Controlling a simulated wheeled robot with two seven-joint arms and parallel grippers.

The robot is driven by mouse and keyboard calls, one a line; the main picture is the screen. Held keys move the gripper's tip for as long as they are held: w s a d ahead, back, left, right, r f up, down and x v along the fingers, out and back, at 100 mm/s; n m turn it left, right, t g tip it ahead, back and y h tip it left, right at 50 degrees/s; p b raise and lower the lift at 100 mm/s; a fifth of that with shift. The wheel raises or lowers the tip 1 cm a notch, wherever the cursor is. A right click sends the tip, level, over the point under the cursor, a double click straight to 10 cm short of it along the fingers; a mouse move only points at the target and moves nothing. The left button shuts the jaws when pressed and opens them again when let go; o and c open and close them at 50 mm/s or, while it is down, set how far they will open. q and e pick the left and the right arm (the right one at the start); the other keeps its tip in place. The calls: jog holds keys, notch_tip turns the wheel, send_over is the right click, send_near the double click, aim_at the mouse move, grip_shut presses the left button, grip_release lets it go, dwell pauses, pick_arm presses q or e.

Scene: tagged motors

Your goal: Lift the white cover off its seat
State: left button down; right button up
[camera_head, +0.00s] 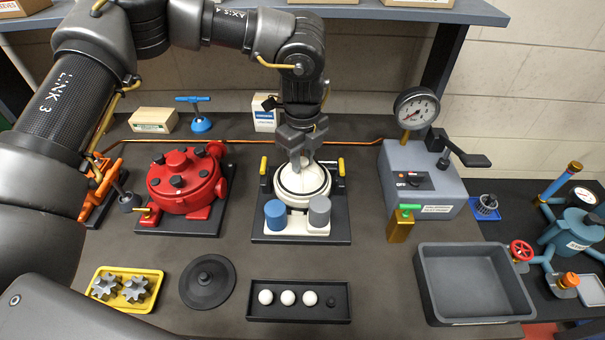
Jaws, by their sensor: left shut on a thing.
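The white cover (316,181) is round and sits at the top of a white unit with a blue cylinder (275,215) and a grey cylinder (319,212) in front. The unit stands on a dark base plate (300,239) with yellow-tipped posts at both sides. My left gripper (301,168) points down from above and is shut on the cover's top. The gripper hides part of the cover, and I cannot tell whether there is a gap under it. My right gripper is not in view.
A red pump housing (185,182) stands left of the unit, and a grey gauge box (425,185) stands right. In front lie a yellow tray (151,273), a black disc (207,283), a black tray of white balls (300,313) and an empty grey bin (474,284).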

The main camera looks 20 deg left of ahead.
pick_arm(q)
jog(key=shift+r, duration=0.1)
jog(key=shift+r+b, duration=0.5)
jog(key=shift+b, duration=0.05)
jog(key=shift+w+r+b, duration=0.1)
jog(key=shift+r+b, duration=0.35)
jog(key=shift+r, duration=0.2)
jog(key=s+d+r, duration=0.4)
jog(key=s+r, duration=0.1)
jog(key=r, duration=0.1)
jog(key=s+d+r+b, duration=0.1)
jog(key=s+d+r, duration=0.3)
jog(key=s+r, duration=0.2)
jog(key=shift+s+d+r, duration=0.2)
jog(key=shift+d+r, duration=0.1)
jog(key=shift+r, duration=0.5)
jog(key=shift+w, duration=0.1)
